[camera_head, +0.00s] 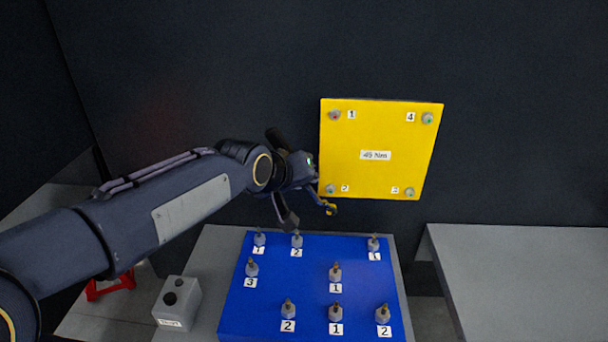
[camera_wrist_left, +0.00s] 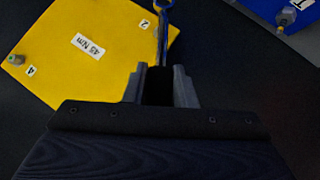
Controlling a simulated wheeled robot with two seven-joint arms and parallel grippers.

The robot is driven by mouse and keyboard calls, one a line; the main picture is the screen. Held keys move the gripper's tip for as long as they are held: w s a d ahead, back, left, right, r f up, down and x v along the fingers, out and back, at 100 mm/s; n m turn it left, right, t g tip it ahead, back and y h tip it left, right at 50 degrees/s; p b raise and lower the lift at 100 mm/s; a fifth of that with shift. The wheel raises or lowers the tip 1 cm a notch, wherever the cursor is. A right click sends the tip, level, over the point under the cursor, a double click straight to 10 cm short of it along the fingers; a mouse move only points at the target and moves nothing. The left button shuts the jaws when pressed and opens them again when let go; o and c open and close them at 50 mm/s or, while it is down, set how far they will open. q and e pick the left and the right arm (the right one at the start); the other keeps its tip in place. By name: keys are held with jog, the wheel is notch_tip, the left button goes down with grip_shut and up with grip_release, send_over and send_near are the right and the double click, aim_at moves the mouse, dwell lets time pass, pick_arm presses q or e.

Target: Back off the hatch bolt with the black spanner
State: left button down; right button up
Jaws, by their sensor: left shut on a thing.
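The yellow hatch (camera_head: 375,170) faces me, with a label reading about 45 Nm and grey bolts at its corners numbered 1 (camera_head: 335,115), 2 (camera_head: 331,188), 3 (camera_head: 409,192) and 4 (camera_head: 428,118). My left gripper (camera_head: 304,173) is at the hatch's lower left, shut on the spanner, whose black grip shows between the fingers in the left wrist view (camera_wrist_left: 158,86). The spanner's head (camera_head: 330,208) shows just below bolt 2 and appears apart from it. In the wrist view the spanner's shaft overlaps the hatch edge by label 2, where bolt 2 is not visible. My right gripper is out of view.
A blue board (camera_head: 310,270) below the hatch carries several upright numbered bolts. A grey box with a dark button (camera_head: 177,303) stands left of it. A grey bench (camera_head: 520,270) is at the right. A dark wall (camera_head: 520,90) stands behind.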

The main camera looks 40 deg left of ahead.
pick_arm(q)
jog(key=shift+w+a+r, duration=0.1)
jog(key=shift+w+a, duration=0.35)
jog(key=shift+w, duration=0.25)
jog(key=shift+w+a+f, duration=0.1)
jog(key=shift+w+a, duration=0.3)
jog(key=shift+w, duration=0.25)
jog(key=shift+w+a+r, duration=0.1)
jog(key=shift+w+a, duration=0.35)
jog(key=shift+w, duration=0.4)
jog(key=shift+w+a+p, duration=0.3)
jog(key=shift+w+a, duration=0.3)
jog(key=shift+w, duration=0.3)
jog(key=a+f+b, duration=0.1)
jog(key=b, duration=0.3)
jog(key=s+a+n+t+h+b, duration=0.1)
jog(key=b, duration=0.3)
jog(key=shift+s+f+h, duration=0.1)
jog(key=shift+f+h, duration=0.2)
jog(key=shift+f, duration=0.05)
